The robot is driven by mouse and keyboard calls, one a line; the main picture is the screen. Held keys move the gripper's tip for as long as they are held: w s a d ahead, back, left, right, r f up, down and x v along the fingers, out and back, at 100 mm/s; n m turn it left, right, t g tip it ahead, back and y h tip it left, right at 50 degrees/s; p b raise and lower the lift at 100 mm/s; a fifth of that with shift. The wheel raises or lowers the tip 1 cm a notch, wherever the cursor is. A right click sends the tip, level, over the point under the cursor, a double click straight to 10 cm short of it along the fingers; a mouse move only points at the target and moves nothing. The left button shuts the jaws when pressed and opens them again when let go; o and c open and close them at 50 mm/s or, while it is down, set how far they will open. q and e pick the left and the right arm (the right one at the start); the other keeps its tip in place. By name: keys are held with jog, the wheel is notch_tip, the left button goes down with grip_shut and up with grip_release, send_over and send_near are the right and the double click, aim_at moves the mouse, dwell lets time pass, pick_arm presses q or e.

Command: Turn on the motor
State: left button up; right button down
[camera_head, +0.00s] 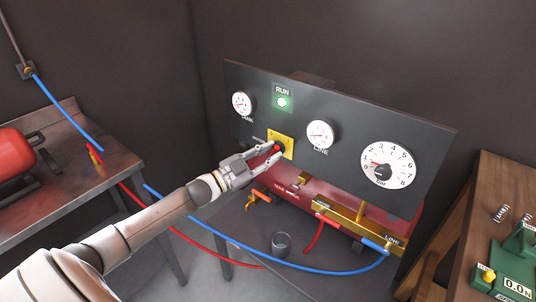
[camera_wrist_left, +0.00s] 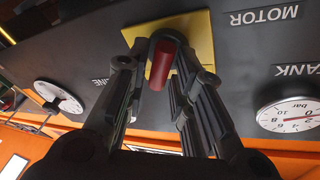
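The motor switch has a red lever (camera_head: 278,148) on a yellow plate (camera_head: 288,141) in the dark panel. In the left wrist view the red lever (camera_wrist_left: 161,65) hangs in front of the yellow plate (camera_wrist_left: 197,30), under the word MOTOR, printed upside down there. My left gripper (camera_head: 270,150) is at the switch, its fingers on either side of the lever. In the left wrist view the fingers (camera_wrist_left: 160,80) stand apart, with a gap beside the lever; I see no firm grip. The RUN lamp (camera_head: 282,102) glows green. My right gripper is not in view.
Gauges surround the switch, including a large bar gauge (camera_head: 388,165) on the right. A red tank (camera_head: 290,192) lies below the panel. A blue hose (camera_head: 290,262) crosses below my left arm. A workbench (camera_head: 70,170) stands at left, and green equipment (camera_head: 515,262) at right.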

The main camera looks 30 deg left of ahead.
pick_arm(q)
jog(key=shift+o, duration=0.7)
jog(key=v, duration=1.2)
